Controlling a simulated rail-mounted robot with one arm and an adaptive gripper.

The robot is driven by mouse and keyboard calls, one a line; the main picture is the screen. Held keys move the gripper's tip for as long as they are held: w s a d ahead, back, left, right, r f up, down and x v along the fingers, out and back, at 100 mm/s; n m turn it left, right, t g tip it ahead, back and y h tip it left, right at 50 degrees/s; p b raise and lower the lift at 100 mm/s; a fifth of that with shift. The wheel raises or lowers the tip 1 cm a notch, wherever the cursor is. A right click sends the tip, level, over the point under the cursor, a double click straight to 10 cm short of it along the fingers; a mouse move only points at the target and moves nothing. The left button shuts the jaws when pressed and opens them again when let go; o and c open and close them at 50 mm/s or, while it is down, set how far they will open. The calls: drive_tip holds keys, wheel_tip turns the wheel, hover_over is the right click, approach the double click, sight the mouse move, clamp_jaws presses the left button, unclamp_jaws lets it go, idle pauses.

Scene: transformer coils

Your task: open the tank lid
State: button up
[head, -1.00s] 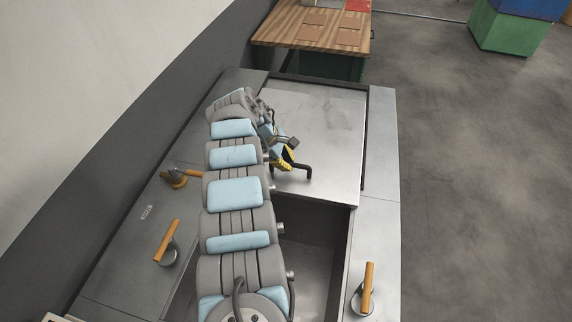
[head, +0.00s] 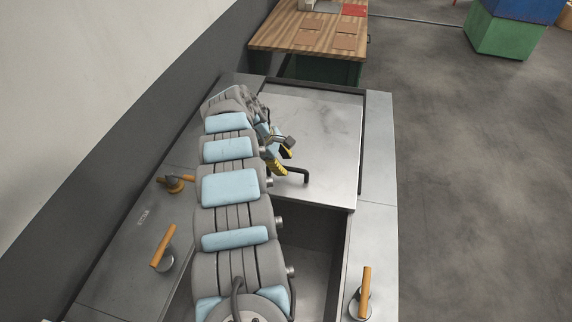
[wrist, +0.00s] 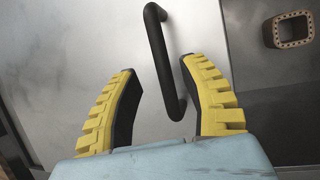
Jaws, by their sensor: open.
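The tank lid (head: 318,125) is a flat grey metal plate over the far part of the tank. The tank's near part is uncovered, with a dark opening (head: 312,235) in front of the lid's near edge. A black bar handle (head: 294,175) stands near that edge; it also shows in the wrist view (wrist: 166,62). My gripper (wrist: 166,75) is open, with yellow-backed black fingers. In the wrist view one end of the handle lies between the fingers, close to the right one. I cannot tell whether they touch. My arm hides the lid's left part.
Orange-handled clamps stand on the tank rim, two on the left (head: 163,246) and one at the right front (head: 365,292). A wooden table (head: 285,38) is behind the tank. In the wrist view a square flanged opening (wrist: 277,32) shows at upper right.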

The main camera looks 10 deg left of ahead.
drive_tip(key=v, duration=1)
drive_tip(key=shift+r, duration=0.25)
